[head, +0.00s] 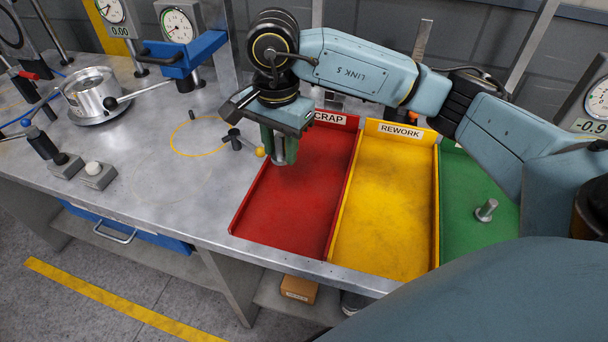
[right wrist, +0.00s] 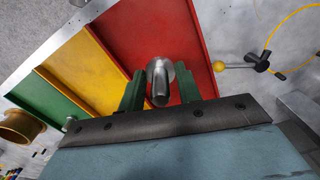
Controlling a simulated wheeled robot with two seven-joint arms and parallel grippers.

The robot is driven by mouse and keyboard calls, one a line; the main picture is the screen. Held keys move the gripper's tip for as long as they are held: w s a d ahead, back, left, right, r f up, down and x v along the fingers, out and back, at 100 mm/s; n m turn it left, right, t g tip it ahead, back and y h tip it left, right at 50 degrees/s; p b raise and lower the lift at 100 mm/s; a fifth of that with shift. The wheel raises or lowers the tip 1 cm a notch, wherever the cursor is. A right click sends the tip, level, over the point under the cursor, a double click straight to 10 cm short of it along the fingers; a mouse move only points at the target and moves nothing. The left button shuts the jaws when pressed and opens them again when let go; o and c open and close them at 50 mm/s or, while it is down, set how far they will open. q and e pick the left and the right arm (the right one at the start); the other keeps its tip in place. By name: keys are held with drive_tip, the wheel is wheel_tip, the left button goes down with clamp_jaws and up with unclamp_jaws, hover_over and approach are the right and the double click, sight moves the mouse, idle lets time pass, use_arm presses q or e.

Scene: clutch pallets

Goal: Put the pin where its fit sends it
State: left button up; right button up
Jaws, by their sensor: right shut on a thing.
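My right gripper (head: 279,160) has its green fingers shut on a grey metal pin (right wrist: 160,82). In the right wrist view the pin sticks out between the fingers, with a wider round head. The gripper hangs over the left back part of the red tray (head: 300,195), labelled SCRAP with its first letter hidden. The yellow tray labelled REWORK (head: 385,210) is beside it, and a green tray (head: 465,235) is at the right, its label hidden by my arm. Another metal pin (head: 486,209) lies in the green tray. My left gripper is out of view.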

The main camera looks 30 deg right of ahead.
drive_tip(key=m, duration=0.2)
drive_tip(key=shift+w+d+f+m, duration=0.15)
drive_tip(key=shift+w+f+m, duration=0.05)
drive_tip(key=shift+m, duration=0.2)
drive_tip(key=m, duration=0.7)
drive_tip(key=shift+w+d+f, duration=0.1)
drive_tip(key=shift+d+f, duration=0.25)
drive_tip(key=shift+f, duration=0.05)
drive_tip(key=shift+w+d+f+m, duration=0.1)
drive_tip(key=shift+f+m, duration=0.1)
drive_tip(key=shift+m, duration=1)
drive_tip(key=m, duration=0.2)
drive_tip(key=shift+w+d+f+m+p, duration=0.1)
drive_tip(key=shift+d+f+m+p, duration=0.05)
drive_tip(key=shift+m+p, duration=0.2)
drive_tip(key=m, duration=2)
hover_over(297, 196)
wheel_tip(297, 196, down, 7)
drive_tip(key=shift+f+p, duration=0.1)
drive_tip(key=shift+p, duration=0.3)
drive_tip(key=shift+f, duration=2.8)
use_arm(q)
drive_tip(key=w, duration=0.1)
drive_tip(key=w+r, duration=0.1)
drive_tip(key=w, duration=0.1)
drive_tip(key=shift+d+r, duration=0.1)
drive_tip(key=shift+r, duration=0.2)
